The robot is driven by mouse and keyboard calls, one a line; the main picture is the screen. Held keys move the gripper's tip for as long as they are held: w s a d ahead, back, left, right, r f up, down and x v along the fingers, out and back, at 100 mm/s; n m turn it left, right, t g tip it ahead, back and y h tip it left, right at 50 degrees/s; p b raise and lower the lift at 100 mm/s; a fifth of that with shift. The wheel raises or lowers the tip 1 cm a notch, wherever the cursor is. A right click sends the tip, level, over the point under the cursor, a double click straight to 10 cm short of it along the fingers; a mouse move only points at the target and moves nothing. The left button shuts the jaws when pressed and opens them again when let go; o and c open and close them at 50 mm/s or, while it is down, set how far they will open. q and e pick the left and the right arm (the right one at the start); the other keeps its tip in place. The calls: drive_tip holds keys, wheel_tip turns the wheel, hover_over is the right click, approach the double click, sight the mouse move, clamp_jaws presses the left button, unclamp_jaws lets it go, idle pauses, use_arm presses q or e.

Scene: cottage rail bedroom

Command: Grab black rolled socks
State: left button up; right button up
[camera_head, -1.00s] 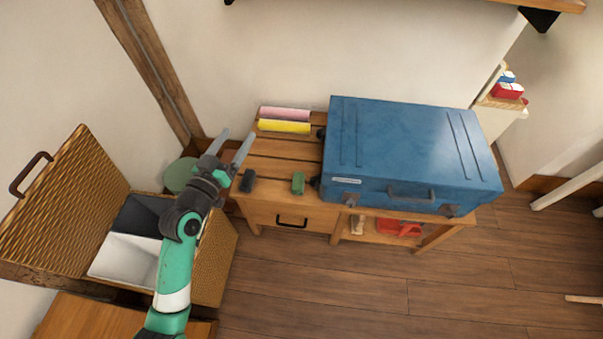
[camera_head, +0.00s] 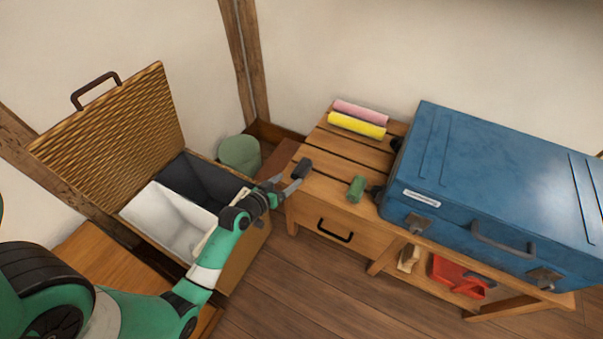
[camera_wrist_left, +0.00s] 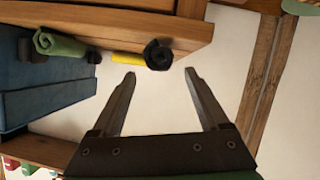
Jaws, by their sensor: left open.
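The black rolled socks (camera_head: 302,168) lie at the left front corner of the slatted wooden table (camera_head: 338,178). In the left wrist view the black roll (camera_wrist_left: 158,55) sits at the table's edge, just beyond my fingertips and roughly centred between them. My left gripper (camera_head: 286,183) is open and empty, just off the table's left front corner, with its fingers pointing at the socks. In the left wrist view the gripper (camera_wrist_left: 160,73) shows a clear gap between its fingers. My right gripper is not in view.
A green roll (camera_head: 357,188) lies right of the socks; yellow (camera_head: 357,125) and pink (camera_head: 361,112) rolls lie behind. A blue suitcase (camera_head: 510,190) fills the table's right side. An open wicker hamper (camera_head: 115,135) stands left. A green bin (camera_head: 239,153) stands behind the gripper.

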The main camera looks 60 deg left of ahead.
sight(294, 176)
use_arm(q)
drive_tip(key=shift+x, duration=1.05)
drive_tip(key=shift+w+a+f+b, duration=0.15)
drive_tip(key=shift+f+b, duration=0.15)
drive_tip(key=shift+b, duration=0.3)
drive_tip(key=b+x, duration=0.2)
drive_tip(key=x, duration=0.2)
drive_tip(key=shift+f+b, duration=0.1)
drive_tip(key=shift+b, duration=0.3)
drive_tip(key=shift+w+a, duration=0.2)
drive_tip(key=shift+w, duration=0.05)
drive_tip(key=shift+s+d, duration=0.1)
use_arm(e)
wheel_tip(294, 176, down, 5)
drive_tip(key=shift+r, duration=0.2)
